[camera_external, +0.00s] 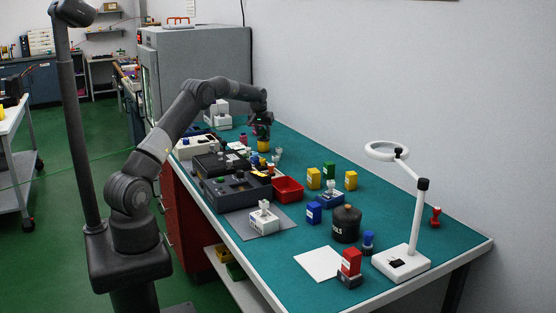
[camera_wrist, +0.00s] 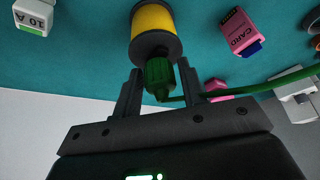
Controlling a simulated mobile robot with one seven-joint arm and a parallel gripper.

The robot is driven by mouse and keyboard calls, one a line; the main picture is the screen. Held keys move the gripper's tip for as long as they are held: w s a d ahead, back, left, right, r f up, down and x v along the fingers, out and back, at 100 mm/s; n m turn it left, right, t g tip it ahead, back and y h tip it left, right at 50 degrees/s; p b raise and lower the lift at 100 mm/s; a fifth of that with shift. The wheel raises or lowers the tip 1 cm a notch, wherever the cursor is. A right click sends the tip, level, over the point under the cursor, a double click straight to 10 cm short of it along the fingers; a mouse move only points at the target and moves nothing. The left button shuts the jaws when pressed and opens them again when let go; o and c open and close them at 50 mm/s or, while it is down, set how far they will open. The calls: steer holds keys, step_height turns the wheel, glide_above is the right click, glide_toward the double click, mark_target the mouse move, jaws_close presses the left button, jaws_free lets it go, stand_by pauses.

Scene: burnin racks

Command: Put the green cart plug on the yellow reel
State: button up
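The green cart plug (camera_wrist: 159,75) sits between the two fingers of my gripper (camera_wrist: 161,80) in the wrist view, and the fingers appear closed on its sides. A green cable runs from it to the right. The yellow reel (camera_wrist: 153,22), with dark flanges, is just beyond the plug. The plug's end overlaps the near flange; I cannot tell whether they touch. In the external view my gripper (camera_external: 261,119) points down over the yellow reel (camera_external: 263,146) at the back of the teal bench. The plug is small and dark there.
A pink box (camera_wrist: 240,32) and a white-green block (camera_wrist: 33,15) lie near the reel. Dark devices (camera_external: 236,190) and a red bin (camera_external: 288,190) stand nearer on the bench (camera_external: 375,205). A grey cabinet (camera_external: 200,75) stands behind. The wall runs along the right side.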

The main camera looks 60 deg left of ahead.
steer(key=shift+o, duration=0.9)
steer(key=shift+r, duration=0.25)
steer(key=v, duration=1.2)
